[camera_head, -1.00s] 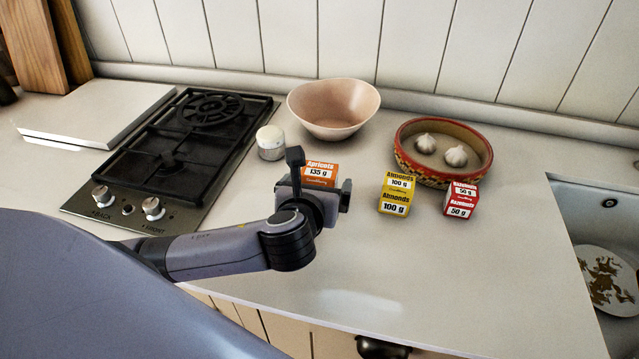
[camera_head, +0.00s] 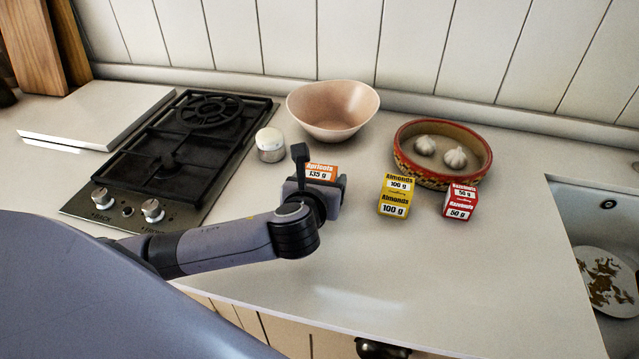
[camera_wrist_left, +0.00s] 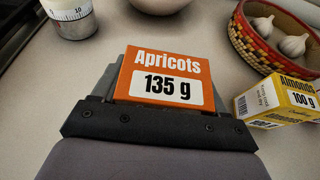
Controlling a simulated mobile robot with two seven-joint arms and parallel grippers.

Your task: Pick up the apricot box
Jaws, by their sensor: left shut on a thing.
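The orange apricot box (camera_head: 321,171), with a white "135 g" label, is on the counter side of my left gripper (camera_head: 318,184) in the head view. In the left wrist view the apricot box (camera_wrist_left: 165,78) sits between the fingers of my left gripper (camera_wrist_left: 160,95), which is shut on it. The gripper hides the lower part of the box, so I cannot tell whether it touches the counter. My right gripper is in neither view.
A yellow almond box (camera_head: 395,196) and a red hazelnut box (camera_head: 460,201) stand to the right. A gas hob (camera_head: 180,150) is left, a sink (camera_head: 590,205) right.

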